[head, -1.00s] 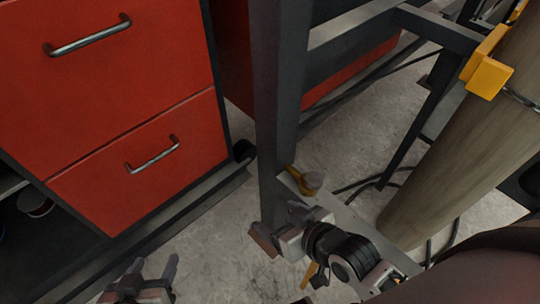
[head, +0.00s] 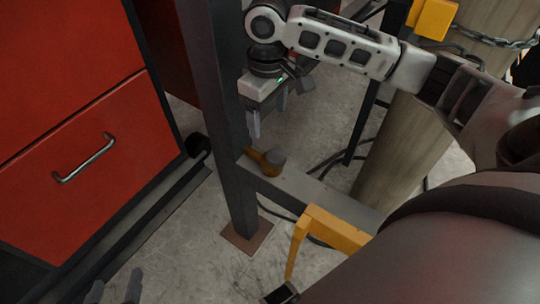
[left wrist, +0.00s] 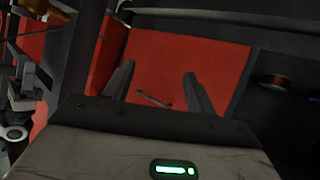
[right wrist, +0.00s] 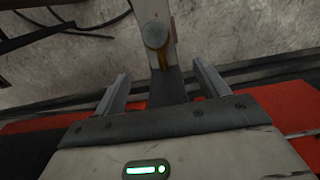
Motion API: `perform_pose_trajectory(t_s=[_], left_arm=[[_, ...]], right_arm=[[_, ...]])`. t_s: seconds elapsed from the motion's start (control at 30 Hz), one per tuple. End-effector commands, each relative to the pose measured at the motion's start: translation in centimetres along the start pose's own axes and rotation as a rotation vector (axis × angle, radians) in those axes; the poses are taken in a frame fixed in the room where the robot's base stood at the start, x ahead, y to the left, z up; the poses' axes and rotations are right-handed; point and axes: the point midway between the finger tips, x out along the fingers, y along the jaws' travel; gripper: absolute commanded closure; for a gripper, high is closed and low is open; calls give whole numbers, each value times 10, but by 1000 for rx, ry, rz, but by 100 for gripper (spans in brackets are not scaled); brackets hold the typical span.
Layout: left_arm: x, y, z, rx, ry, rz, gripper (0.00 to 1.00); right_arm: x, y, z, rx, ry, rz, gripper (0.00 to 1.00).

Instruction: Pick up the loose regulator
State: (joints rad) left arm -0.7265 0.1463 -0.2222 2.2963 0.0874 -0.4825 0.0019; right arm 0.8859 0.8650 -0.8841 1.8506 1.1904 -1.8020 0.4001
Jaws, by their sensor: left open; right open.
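The loose regulator (head: 264,160), a brass-coloured piece with a round grey end, lies on the low grey crossbeam beside the dark upright post. My right gripper (head: 268,112) is open and empty, hanging above the regulator and apart from it. In the right wrist view, the regulator (right wrist: 157,38) shows beyond and between the open fingers (right wrist: 160,75). My left gripper (head: 115,288) is at the bottom left, its fingers apart and empty. In the left wrist view, its open fingers (left wrist: 158,80) point toward a red drawer front.
The dark post (head: 225,110) stands just left of the regulator. Red drawers (head: 75,120) fill the left side. A wooden-looking cylinder (head: 400,150) with a chain stands at right. A yellow bracket (head: 335,232) is in front of the crossbeam (head: 310,190). Bare floor lies between.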

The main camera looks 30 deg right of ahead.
Motion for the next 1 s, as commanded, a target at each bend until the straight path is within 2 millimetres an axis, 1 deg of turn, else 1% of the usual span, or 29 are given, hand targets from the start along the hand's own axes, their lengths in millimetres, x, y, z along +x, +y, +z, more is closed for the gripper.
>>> perform_pose_trajectory(t_s=[0.03, 0.2, 0.3, 0.4, 0.5, 0.67, 0.9, 1.0], left_arm=[[1, 0, 4, 0, -2, 1, 44], [4, 0, 14, 2, -6, 4, 44], [7, 1, 20, -1, -17, 10, 44], [13, 2, 24, -1, -29, 19, 44], [19, 3, 28, -1, -40, 28, 44], [24, 3, 34, -1, -51, 31, 44], [36, 3, 55, -10, -92, 42, 44], [42, 3, 60, -12, -104, 47, 44]], right_arm=[[10, 0, 1, 1, -6, 0, 26], [48, 0, 1, 1, -6, -1, 26], [69, 0, 1, 0, -3, -1, 26], [86, 0, 0, -1, -2, -2, 26], [96, 0, 0, -1, 0, -1, 26], [105, 1, 0, -1, -1, 0, 26], [141, 6, 1, -2, -1, -1, 26], [150, 6, 1, -3, 0, 0, 26]])
